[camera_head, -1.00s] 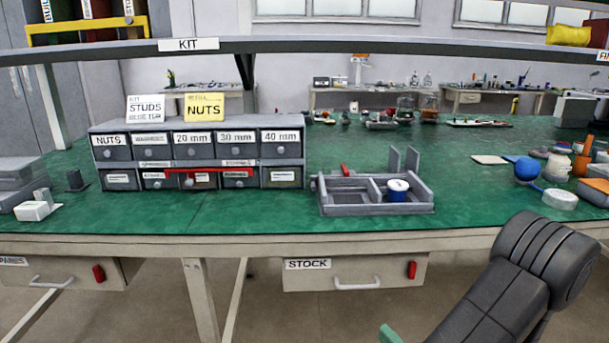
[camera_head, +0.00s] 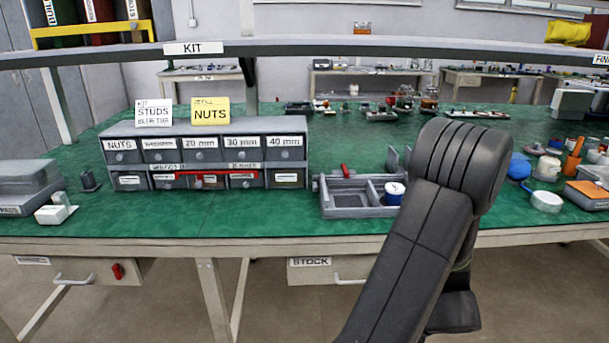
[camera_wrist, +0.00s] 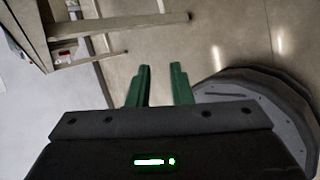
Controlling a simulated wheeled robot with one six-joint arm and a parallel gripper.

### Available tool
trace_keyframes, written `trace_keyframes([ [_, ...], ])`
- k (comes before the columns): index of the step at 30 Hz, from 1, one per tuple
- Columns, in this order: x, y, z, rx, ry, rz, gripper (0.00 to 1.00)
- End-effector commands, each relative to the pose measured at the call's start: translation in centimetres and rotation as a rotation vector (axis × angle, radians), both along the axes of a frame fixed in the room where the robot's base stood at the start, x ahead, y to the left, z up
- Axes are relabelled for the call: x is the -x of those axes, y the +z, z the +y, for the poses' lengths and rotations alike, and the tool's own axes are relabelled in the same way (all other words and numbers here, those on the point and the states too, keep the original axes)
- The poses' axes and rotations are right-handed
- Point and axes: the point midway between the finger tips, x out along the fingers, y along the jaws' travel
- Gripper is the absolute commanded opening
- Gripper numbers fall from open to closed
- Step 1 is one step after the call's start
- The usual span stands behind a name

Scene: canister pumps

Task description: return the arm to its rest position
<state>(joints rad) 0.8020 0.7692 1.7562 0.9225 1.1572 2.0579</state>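My gripper (camera_wrist: 160,88) shows in the wrist view as two green fingers standing apart with nothing between them. It hangs over bare floor, with my round base at the right of that view. In the head view my dark arm (camera_head: 430,220) is folded in front of the bench at right of centre. It covers part of the bench's front edge and the right end of the STOCK drawer (camera_head: 312,270). My gripper itself is not visible in the head view.
A green-topped bench (camera_head: 160,218) spans the view. A grey drawer cabinet (camera_head: 210,128) and a grey divided tray (camera_head: 350,212) with a blue-and-white spool (camera_head: 394,192) stand on it. A shelf edge (camera_head: 320,46) crosses above. In the wrist view the floor (camera_wrist: 240,30) is clear beyond the fingers.

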Motion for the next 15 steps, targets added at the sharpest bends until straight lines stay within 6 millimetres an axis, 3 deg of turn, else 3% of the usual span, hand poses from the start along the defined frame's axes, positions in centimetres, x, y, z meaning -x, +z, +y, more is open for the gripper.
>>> trace_keyframes([
  [1, -0.2, 0.9, -0.3, 0.037, 0.018, 0.006, 0.19],
  [6, -0.6, 1.8, -1.3, 0.13, 0.051, 0.027, 0.19],
  [15, -0.8, 2.0, -1.8, 0.175, 0.066, 0.034, 0.19],
])
